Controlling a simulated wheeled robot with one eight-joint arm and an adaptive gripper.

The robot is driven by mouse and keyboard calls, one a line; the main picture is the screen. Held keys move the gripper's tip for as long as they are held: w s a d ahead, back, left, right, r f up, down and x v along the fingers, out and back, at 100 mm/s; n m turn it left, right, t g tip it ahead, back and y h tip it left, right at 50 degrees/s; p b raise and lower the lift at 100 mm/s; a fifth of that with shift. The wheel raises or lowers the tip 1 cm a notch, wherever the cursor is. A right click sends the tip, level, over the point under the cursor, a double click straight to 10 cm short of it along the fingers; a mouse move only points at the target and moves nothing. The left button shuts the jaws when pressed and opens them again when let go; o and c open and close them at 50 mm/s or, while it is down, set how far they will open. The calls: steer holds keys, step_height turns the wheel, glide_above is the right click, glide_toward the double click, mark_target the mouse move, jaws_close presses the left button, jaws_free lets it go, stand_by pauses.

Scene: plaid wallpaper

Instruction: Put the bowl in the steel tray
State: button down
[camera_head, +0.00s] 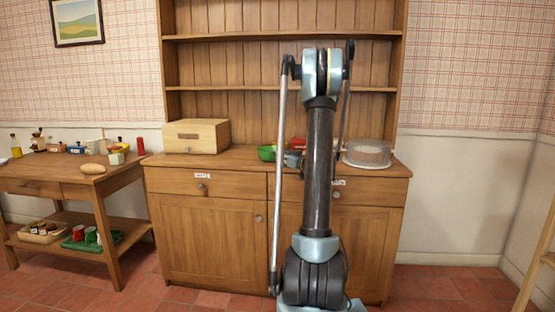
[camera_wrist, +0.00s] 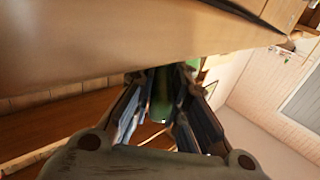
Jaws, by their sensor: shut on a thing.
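A green bowl (camera_head: 266,153) shows on or just above the worktop of the wooden cupboard, left of my arm. In the wrist view a green piece (camera_wrist: 160,95), which looks like the bowl's wall, stands between the fingers of my gripper (camera_wrist: 162,100). The gripper is shut on it. In the head view my arm hides most of the gripper. A small blue-grey thing (camera_head: 292,159) shows beside the bowl; I cannot tell what it is. I cannot make out a steel tray in either view.
A wooden bread box (camera_head: 196,136) stands left on the cupboard top (camera_head: 235,160). A clear-domed cake stand (camera_head: 368,154) stands at its right. Shelves rise behind. A side table (camera_head: 50,186) at left holds bread, bottles and several small containers. A broad wooden surface is close above the fingers in the wrist view.

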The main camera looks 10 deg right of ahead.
steer(key=c, duration=1.6)
jaws_free()
